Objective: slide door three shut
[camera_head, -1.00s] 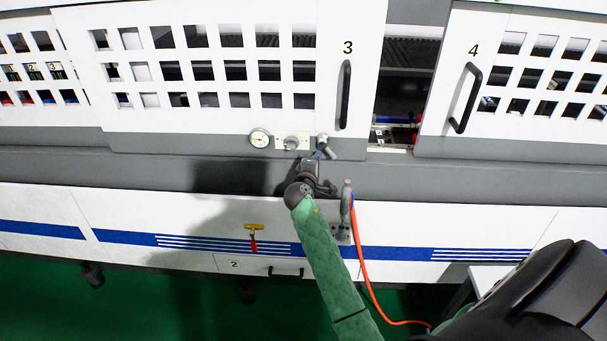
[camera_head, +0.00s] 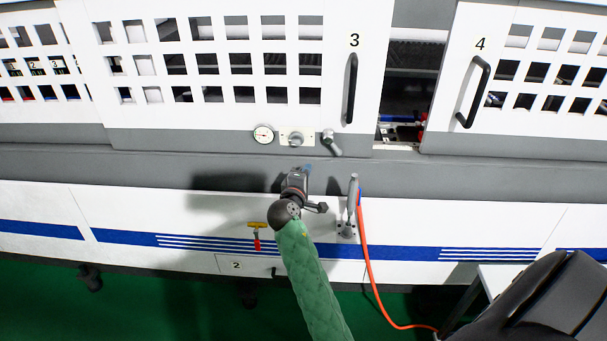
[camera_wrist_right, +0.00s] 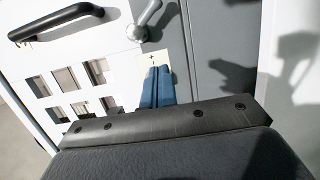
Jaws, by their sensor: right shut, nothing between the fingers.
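Door three (camera_head: 368,85) is a white sliding panel with square windows, the number 3 and a black vertical handle (camera_head: 351,88). A dark gap (camera_head: 405,95) stands open between its right edge and door four (camera_head: 465,45). My right gripper (camera_head: 306,169) is in front of the grey ledge, below and left of the handle, touching neither door as far as I can see. In the right wrist view its blue fingers (camera_wrist_right: 158,86) are together and empty. That view also shows a windowed white panel (camera_wrist_right: 118,62) with a black handle (camera_wrist_right: 56,22). My left gripper is not in view.
A yellow-and-red tool (camera_head: 257,233) hangs on the lower front.

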